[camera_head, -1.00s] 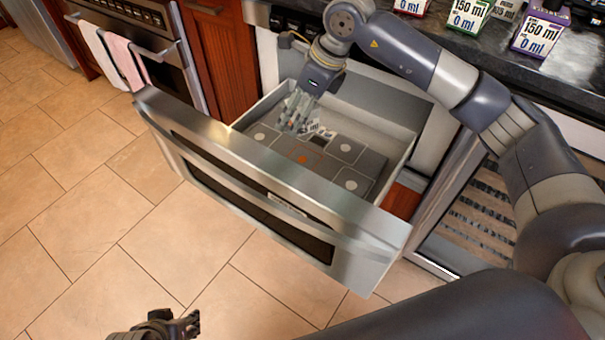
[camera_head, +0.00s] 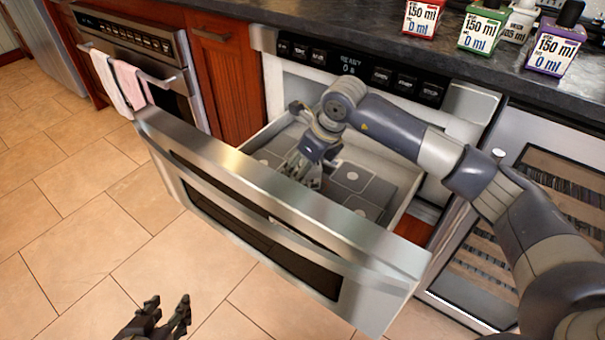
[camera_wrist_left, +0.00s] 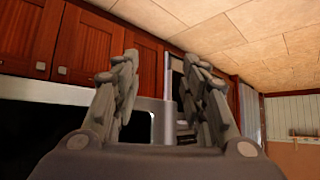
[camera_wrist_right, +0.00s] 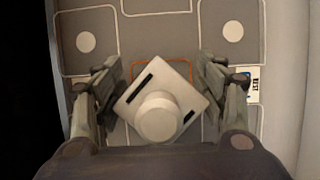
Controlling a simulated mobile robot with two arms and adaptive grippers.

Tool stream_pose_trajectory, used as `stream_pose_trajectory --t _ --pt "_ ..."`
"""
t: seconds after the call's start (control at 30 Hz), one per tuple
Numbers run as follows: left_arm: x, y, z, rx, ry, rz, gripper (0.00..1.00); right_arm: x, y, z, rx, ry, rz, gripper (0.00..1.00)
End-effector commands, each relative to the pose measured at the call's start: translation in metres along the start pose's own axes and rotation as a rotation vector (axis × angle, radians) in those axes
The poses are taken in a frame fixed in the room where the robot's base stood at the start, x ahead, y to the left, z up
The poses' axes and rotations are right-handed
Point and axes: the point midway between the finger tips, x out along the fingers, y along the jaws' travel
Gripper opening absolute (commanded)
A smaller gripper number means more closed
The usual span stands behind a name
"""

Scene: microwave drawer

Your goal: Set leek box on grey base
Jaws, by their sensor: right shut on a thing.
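My right gripper (camera_head: 306,178) reaches down into the open drawer. In the right wrist view its fingers (camera_wrist_right: 160,78) are on both sides of a pale square box (camera_wrist_right: 158,103) with a round knob and dark slots, probably the leek box; no label shows. Below it, the drawer's grey base (camera_head: 352,178) has several outlined pads with white discs. The box is above an orange-outlined pad (camera_wrist_right: 177,62), turned at an angle to it. I cannot tell whether it touches the base. My left gripper (camera_head: 166,312) is open and empty over the floor; its spread fingers (camera_wrist_left: 157,85) show in the left wrist view.
The drawer front (camera_head: 270,215) and side walls surround my right gripper. A small REST label (camera_wrist_right: 254,85) lies right of the box. Red (camera_head: 420,17), green (camera_head: 481,28) and purple (camera_head: 555,45) bottles stand on the dark counter. The tiled floor at left is clear.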

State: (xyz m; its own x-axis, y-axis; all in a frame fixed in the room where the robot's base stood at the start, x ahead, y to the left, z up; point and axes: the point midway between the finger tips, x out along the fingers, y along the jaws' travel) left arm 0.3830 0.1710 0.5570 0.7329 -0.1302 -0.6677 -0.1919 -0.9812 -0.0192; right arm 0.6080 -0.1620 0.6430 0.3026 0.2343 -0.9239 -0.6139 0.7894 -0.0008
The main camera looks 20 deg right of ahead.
Motion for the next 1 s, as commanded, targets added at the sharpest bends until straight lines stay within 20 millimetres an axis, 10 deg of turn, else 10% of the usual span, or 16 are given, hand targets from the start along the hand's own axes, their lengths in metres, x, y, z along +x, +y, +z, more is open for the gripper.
stream_pose_trajectory --t 0.63,0.67,0.73,1.0 --pt "0.004 0.003 -0.024 0.002 0.112 0.006 0.4 0.016 0.0 -0.006 -0.001 -0.001 0.0 0.38" --pt "0.003 0.003 -0.025 0.002 0.113 0.006 0.4 0.016 0.0 -0.006 -0.001 0.0 0.0 0.72" --pt "0.003 0.003 -0.025 0.002 0.112 0.006 0.4 0.016 0.0 -0.006 -0.001 0.0 0.0 0.86" --pt "0.004 0.003 -0.024 0.001 0.111 0.006 0.4 0.016 0.0 -0.006 -0.001 0.0 0.0 0.86"
